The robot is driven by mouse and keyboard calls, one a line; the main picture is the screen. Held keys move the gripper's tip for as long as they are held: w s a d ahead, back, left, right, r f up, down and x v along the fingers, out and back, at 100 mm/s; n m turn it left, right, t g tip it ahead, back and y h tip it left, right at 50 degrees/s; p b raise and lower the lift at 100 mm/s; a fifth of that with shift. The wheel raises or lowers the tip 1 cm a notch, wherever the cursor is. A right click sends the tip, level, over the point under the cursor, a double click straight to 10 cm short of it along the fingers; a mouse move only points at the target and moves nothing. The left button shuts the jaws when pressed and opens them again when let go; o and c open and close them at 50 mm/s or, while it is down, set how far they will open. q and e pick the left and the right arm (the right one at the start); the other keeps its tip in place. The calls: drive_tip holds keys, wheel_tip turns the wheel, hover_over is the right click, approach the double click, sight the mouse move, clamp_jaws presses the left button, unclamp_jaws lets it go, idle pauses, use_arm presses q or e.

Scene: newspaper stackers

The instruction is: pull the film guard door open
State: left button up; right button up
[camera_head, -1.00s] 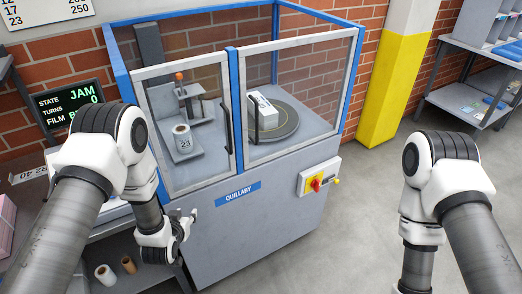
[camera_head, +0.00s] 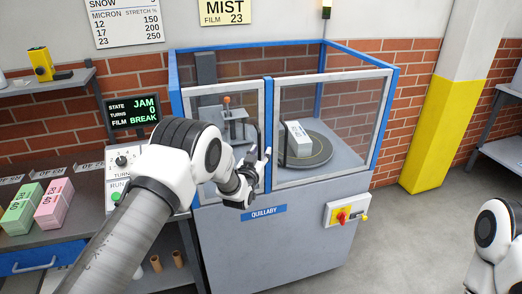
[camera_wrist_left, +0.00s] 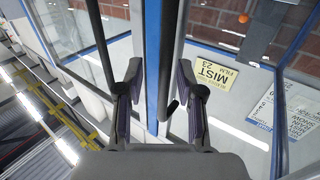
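The grey cabinet has two clear doors with light frames. The left door (camera_head: 210,91) fronts the film carriage (camera_head: 234,115), and the right door (camera_head: 330,80) fronts the turntable (camera_head: 315,155). A blue post (camera_head: 267,110) stands between them. The right door's dark handle (camera_head: 283,149) is upright. My left gripper (camera_head: 268,156) is in front of the left door's edge and the post, open and holding nothing. In the left wrist view its fingers (camera_wrist_left: 160,75) stand apart either side of the blue post, with dark handle bars near both; contact cannot be told. My right gripper is out of view.
A screen (camera_head: 133,111) reads JAM and FILM BREAK. A red and yellow switch (camera_head: 344,214) sits low on the cabinet front. Pink and green bundles (camera_head: 40,205) lie on the left bench. A yellow column (camera_head: 440,130) stands right. Floor in front right is clear.

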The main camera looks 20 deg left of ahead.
use_arm(q)
drive_tip(key=shift+w+a+f, duration=0.1)
drive_tip(key=shift+w+a, duration=0.05)
drive_tip(key=shift+w, duration=0.2)
drive_tip(key=shift+w+a+f, duration=0.1)
drive_tip(key=shift+a+f, duration=0.05)
drive_tip(key=shift+a, duration=0.1)
drive_tip(key=shift+d, duration=0.15)
clamp_jaws()
